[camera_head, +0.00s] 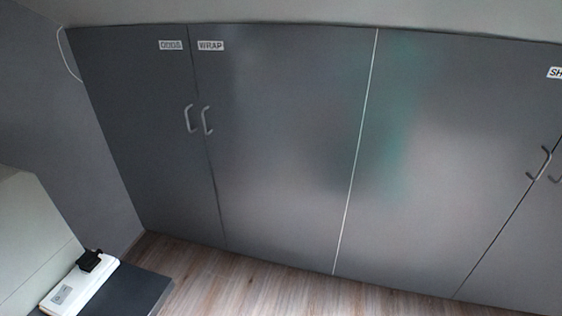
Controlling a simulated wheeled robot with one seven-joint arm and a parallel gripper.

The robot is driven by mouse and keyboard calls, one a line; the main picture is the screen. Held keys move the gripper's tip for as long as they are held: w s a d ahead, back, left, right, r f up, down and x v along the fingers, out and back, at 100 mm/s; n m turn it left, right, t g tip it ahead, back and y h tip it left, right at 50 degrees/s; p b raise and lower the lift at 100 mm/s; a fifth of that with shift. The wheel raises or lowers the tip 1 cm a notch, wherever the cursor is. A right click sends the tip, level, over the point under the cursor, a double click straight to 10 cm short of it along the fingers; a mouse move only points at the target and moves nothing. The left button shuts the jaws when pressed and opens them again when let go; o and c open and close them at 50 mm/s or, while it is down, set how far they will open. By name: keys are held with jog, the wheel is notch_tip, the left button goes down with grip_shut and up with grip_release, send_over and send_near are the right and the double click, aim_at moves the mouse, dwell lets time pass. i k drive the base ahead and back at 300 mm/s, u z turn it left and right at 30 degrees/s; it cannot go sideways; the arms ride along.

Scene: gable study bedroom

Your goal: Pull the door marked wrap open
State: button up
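The door marked WRAP (285,150) is a flat grey panel in the head view, left of the middle. It looks shut, level with the doors beside it. Its white label WRAP (211,46) is at the top left corner. Its pale bar handle (207,121) is upright near the left edge. My gripper is not in this view, and nothing is seen touching the handle.
Left of it is a narrower grey door (143,130) labelled "ODDS" or similar, with its own handle (189,118) close by. Another grey door (450,160) is to the right. Wooden floor (260,285) lies in front. A white and dark object (82,285) is at lower left.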

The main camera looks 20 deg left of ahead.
aim_at(282, 105)
jog(key=k, duration=1.3)
jog(key=u, duration=0.25)
jog(key=i, duration=0.95)
jog(key=u, duration=0.7)
jog(key=i, duration=1.05)
jog(key=u, duration=0.25)
